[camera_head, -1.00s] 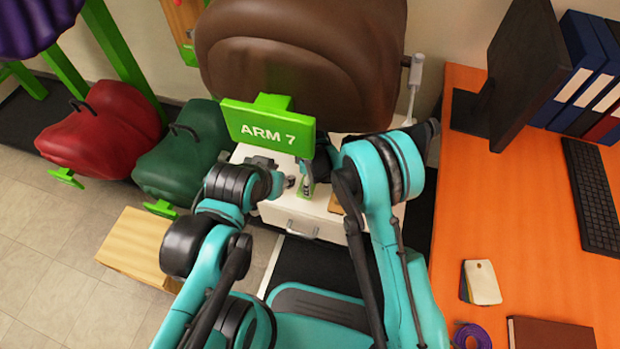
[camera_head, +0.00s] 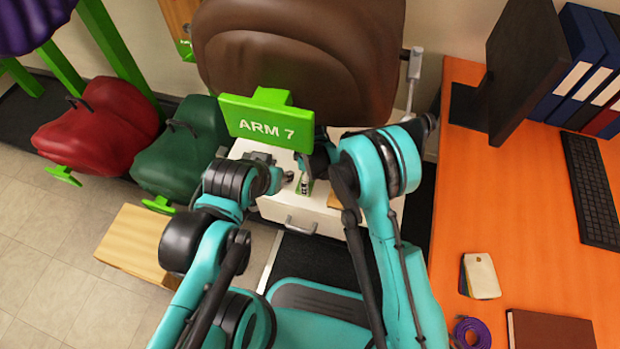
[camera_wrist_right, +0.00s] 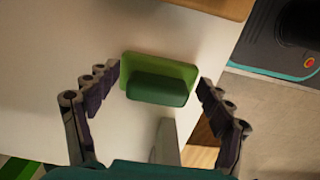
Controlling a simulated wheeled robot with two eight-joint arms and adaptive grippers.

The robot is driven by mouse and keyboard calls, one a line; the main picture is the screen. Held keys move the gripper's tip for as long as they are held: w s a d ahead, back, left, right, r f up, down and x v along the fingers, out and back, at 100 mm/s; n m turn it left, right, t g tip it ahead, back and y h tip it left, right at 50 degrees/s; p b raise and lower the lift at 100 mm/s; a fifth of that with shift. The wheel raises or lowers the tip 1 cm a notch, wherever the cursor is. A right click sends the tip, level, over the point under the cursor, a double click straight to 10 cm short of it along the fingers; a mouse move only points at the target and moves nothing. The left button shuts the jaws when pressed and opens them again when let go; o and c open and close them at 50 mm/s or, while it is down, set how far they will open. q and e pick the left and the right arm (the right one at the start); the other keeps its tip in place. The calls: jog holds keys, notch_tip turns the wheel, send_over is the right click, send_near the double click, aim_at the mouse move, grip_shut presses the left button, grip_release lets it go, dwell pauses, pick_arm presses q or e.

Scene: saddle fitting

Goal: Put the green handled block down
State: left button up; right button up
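The green handled block (camera_wrist_right: 160,75) shows in the right wrist view as a light green plate with a darker green bar on it. It lies over the white top of the drawer cabinet; I cannot tell from this angle whether it touches it. My right gripper (camera_wrist_right: 160,84) is open, with one finger at each side of the block and gaps beside the bar. In the head view my right gripper (camera_head: 314,160) is partly hidden by its arm, and the block cannot be made out clearly. My left gripper (camera_head: 283,178) is low over the cabinet; its fingers are too small to read.
A green ARM 7 plate (camera_head: 268,122) and a brown saddle (camera_head: 300,60) stand just behind. An orange desk (camera_head: 520,230) is at right, a wooden box (camera_head: 140,245) at left.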

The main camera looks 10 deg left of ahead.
aim_at(310, 182)
notch_tip(310, 182, up, 7)
jog(key=p, duration=0.3)
jog(key=shift+f, duration=0.15)
